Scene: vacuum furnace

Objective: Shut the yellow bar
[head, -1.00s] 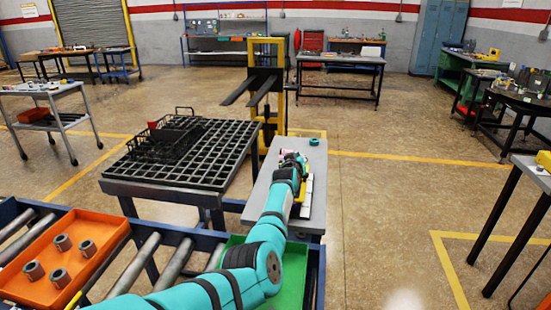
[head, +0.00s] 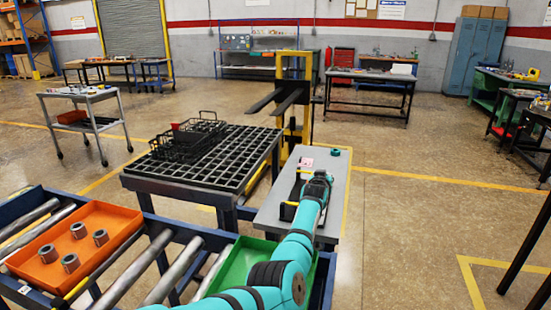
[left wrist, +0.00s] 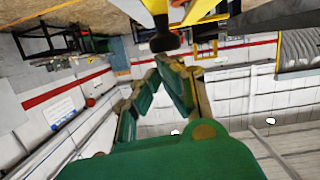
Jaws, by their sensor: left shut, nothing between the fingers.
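A small toggle-like device with black parts and a little yellow (head: 289,205) sits on the grey bench (head: 337,195) beside my left wrist in the head view. My arm hides part of it. In the left wrist view, a yellow bar (left wrist: 222,9) and a black knob (left wrist: 165,42) show upside down at the top edge, close beyond the fingertips. My left gripper (left wrist: 167,62) is shut and empty, its green fingers pointing towards the knob. Whether it touches the knob or bar, I cannot tell. My right gripper is not in view.
A pink item (head: 307,163) and a teal ring (head: 336,152) lie on the bench. A black grid table (head: 190,178) with wire baskets (head: 195,140) stands left of it, and a yellow lift (head: 295,100) behind. A roller conveyor with an orange tray (head: 100,222) is in front.

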